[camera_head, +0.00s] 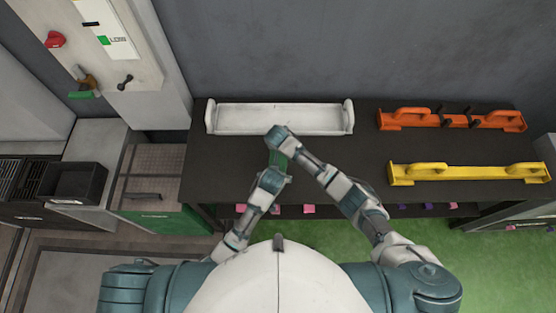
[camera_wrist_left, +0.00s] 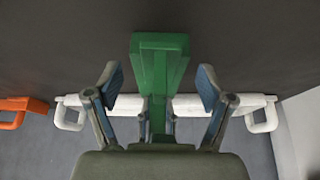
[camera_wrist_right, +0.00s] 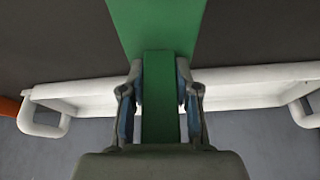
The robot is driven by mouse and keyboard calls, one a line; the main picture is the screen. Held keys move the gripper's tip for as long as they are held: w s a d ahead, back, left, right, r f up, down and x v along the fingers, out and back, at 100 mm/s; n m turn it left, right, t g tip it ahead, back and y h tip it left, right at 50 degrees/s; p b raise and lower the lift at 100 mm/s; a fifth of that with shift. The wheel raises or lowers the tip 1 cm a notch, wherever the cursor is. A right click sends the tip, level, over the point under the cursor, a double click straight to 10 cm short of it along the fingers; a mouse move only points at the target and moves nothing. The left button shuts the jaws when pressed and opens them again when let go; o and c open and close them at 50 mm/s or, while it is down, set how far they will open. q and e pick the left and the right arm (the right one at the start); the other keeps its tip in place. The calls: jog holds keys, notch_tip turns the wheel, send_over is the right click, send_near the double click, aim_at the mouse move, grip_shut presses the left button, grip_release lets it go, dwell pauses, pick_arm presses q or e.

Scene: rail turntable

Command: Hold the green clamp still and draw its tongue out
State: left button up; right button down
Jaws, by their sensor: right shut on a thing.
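The green clamp (camera_head: 278,159) is held above the dark table, between my two grippers. In the right wrist view my right gripper (camera_wrist_right: 160,95) is shut on a narrow green bar of the clamp; a wider green part (camera_wrist_right: 157,25) lies beyond it. I cannot tell for sure whether this bar is the tongue. In the left wrist view my left gripper (camera_wrist_left: 160,85) is open, its fingers apart on either side of the green clamp (camera_wrist_left: 160,62) with gaps on both sides. In the head view the left gripper (camera_head: 272,176) is just below the clamp, and the right gripper (camera_head: 278,140) is at its upper end.
The dark table (camera_head: 375,150) holds a white tray (camera_head: 280,131) behind my grippers, and an orange rack (camera_head: 450,121) and yellow rack (camera_head: 465,174) at right. A cabinet with a green front (camera_head: 160,222) stands left. A wall panel (camera_head: 120,45) is at upper left.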

pick_arm(q)
grip_shut()
pick_arm(e)
jog(key=shift+f, duration=0.1)
pick_arm(q)
jog(key=shift+s, duration=0.15)
jog(key=shift+s+a+f, duration=0.1)
jog(key=shift+s+a, duration=0.1)
jog(key=shift+s, duration=1.5)
jog(key=shift+s+a, duration=0.15)
jog(key=shift+s, duration=1.55)
pick_arm(e)
jog(key=shift+d, duration=0.1)
pick_arm(q)
jog(key=o, duration=0.7)
grip_release()
jog(key=shift+c, duration=0.2)
jog(key=shift+w, duration=0.1)
